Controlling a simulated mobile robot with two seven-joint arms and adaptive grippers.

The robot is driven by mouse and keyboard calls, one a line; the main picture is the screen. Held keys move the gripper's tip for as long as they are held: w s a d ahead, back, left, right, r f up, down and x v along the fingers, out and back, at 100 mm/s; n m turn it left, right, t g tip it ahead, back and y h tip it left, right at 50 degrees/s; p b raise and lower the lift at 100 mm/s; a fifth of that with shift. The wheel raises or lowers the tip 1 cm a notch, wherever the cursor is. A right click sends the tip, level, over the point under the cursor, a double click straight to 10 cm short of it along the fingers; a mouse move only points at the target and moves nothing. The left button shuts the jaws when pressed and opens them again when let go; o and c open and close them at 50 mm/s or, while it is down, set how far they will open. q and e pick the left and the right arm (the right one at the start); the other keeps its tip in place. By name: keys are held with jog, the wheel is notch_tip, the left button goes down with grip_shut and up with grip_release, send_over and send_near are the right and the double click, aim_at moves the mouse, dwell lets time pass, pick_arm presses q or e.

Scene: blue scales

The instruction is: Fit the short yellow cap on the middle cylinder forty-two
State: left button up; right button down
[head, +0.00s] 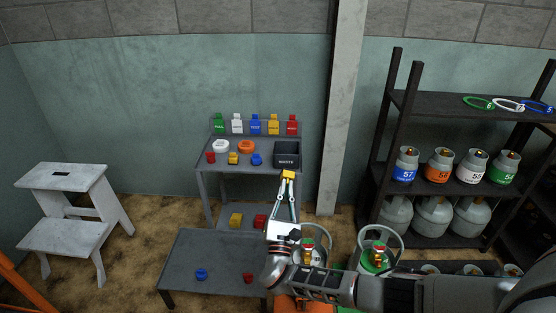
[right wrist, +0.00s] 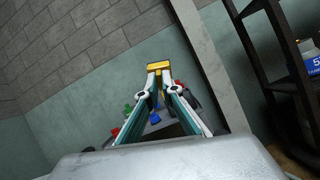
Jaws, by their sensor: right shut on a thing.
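My right gripper (head: 287,180) is shut on a yellow cap (head: 288,174) and holds it up in front of the bench; the cap also shows between the fingertips in the right wrist view (right wrist: 158,66). Two cylinders with collars stand low in front, one with a white body (head: 316,256) and one with a green top (head: 376,265). Both have red pieces on their valves. My right arm hides much of this area, and I cannot read a forty-two on any cylinder. My left gripper is not in view.
A low table (head: 210,260) carries a blue and a red cap. A black rack (head: 395,110) with numbered cylinders stands right, a white step stool (head: 65,205) left.

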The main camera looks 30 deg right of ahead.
pick_arm(q)
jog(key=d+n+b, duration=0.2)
jog(key=b, duration=0.2)
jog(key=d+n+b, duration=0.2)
jog(key=b, duration=0.2)
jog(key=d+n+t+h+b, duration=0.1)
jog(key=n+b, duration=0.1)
jog(key=b, duration=0.3)
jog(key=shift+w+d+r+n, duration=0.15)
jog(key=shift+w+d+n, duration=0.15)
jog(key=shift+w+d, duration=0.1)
pick_arm(e)
jog(key=s+f+n+g+y, duration=0.1)
jog(key=s+f, duration=0.5)
jog(key=f, duration=0.7)
jog(key=s+f+n+g+y, duration=0.1)
jog(key=s+f, duration=0.5)
jog(key=f, duration=0.8)
jog(key=s+f+n+g+y, duration=0.1)
jog(key=s+f, duration=0.5)
jog(key=f, duration=0.8)
jog(key=shift+f+n+y, duration=0.2)
jog(key=shift+n+y, duration=0.3)
jog(key=shift+n, duration=0.1)
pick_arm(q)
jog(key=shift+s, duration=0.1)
pick_arm(e)
jog(key=shift+w, duration=0.1)
